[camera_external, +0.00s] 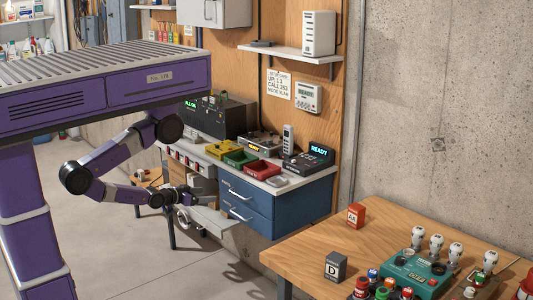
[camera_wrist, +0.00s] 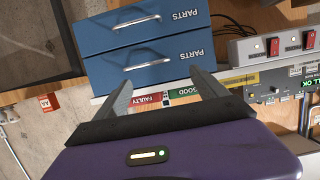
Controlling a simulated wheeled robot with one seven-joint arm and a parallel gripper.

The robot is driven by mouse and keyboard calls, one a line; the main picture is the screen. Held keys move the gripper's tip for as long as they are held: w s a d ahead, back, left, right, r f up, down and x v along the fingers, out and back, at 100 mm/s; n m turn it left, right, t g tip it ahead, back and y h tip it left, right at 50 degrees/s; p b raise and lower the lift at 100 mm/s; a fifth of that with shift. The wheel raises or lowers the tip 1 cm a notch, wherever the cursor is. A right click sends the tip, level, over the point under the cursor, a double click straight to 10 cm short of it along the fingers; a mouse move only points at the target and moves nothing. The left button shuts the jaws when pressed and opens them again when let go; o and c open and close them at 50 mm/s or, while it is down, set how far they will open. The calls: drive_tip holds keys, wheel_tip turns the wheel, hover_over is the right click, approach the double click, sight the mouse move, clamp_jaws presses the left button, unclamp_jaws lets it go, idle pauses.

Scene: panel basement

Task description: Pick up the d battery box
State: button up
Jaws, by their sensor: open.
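The D battery box (camera_external: 335,267) is a dark grey box with a white label marked D. It stands upright near the left front part of the wooden table in the external view. My gripper (camera_external: 205,198) is well to the left of it, in front of the blue drawers and apart from the box. In the wrist view my gripper (camera_wrist: 165,95) has its two grey fingers spread with nothing between them. The D battery box does not show in the wrist view.
An orange-red AA box (camera_external: 355,215) stands behind the D box on the wooden table (camera_external: 310,243). Blue drawers (camera_external: 246,205) with handles are close to my gripper. Open floor lies between gripper and table.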

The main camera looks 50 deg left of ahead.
drive_tip(key=shift+c, duration=1.4)
